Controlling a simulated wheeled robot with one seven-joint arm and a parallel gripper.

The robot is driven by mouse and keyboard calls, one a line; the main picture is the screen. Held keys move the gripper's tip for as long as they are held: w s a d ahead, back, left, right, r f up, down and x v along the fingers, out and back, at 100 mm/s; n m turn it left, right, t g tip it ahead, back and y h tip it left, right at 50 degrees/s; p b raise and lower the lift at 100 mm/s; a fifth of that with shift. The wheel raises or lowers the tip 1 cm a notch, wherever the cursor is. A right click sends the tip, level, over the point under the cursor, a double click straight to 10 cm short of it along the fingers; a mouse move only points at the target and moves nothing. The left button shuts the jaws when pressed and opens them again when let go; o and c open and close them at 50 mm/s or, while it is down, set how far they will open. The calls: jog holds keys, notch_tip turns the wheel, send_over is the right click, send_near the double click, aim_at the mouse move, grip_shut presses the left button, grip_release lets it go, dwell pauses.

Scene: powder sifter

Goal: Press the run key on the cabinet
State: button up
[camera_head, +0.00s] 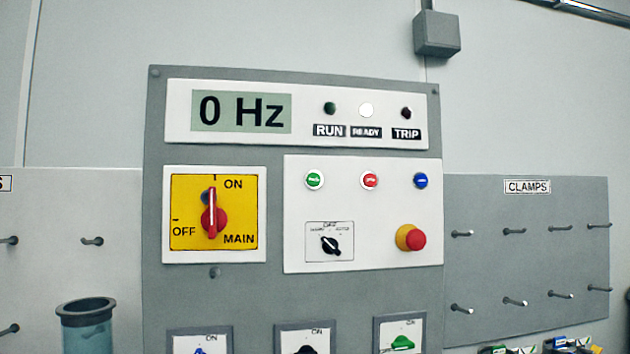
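The grey cabinet (225,288) fills the middle of the head view. Its upper panel has a display (241,112) reading 0 Hz. Beside it are a dark RUN lamp (330,108), a bright white READY lamp (366,110) and a dark TRIP lamp (406,113). Below are a green key (314,180), a red key (370,181) and a blue key (420,181); their small lettering is not legible, so I cannot tell which is marked run. The red main switch handle (212,213) points up at ON. My gripper is not in view.
A black selector (330,244) and a red mushroom button (415,239) sit below the keys. Several switches line the lower edge. A pegboard marked CLAMPS (527,187) with protruding hooks is at right. A bluish cylinder (86,330) stands at lower left.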

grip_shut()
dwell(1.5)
